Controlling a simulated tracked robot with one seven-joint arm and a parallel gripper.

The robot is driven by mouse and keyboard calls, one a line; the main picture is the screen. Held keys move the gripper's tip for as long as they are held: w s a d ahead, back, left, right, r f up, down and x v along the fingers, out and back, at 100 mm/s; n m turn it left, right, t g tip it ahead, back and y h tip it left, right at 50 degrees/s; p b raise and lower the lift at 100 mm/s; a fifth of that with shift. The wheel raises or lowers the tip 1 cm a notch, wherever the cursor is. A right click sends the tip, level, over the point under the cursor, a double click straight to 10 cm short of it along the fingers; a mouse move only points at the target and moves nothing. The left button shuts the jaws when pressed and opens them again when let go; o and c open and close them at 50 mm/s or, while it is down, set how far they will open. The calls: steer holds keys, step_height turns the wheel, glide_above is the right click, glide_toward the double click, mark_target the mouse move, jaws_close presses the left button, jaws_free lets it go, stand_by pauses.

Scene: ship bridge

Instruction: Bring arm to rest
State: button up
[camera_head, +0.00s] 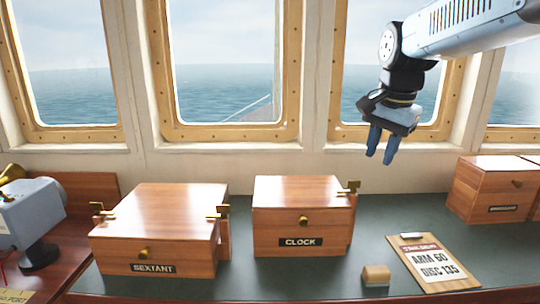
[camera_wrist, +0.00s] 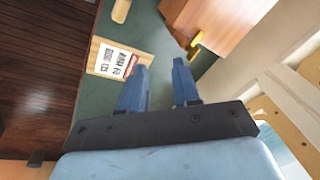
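My gripper (camera_head: 380,158) hangs from my arm at the upper right of the head view. It is above the green counter (camera_head: 370,235), in front of the window. Its two blue fingers point down, with a gap between them and nothing held. In the wrist view my gripper (camera_wrist: 160,75) also shows its fingers apart, with the counter visible between them.
Wooden boxes labelled SEXTANT (camera_head: 160,220) and CLOCK (camera_head: 300,215) stand on the counter. A clipboard (camera_head: 432,262) and small wooden block (camera_head: 376,275) lie at right. Another box (camera_head: 490,190) stands far right. A grey-blue instrument (camera_head: 35,212) is at left.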

steer(key=s+f+n+t, duration=0.3)
steer(key=s+f+n, duration=0.3)
steer(key=s+n, duration=0.3)
steer(key=shift+s+a+f+n, duration=0.15)
steer(key=shift+s+f+n, duration=0.25)
steer(key=shift+s, duration=1.4)
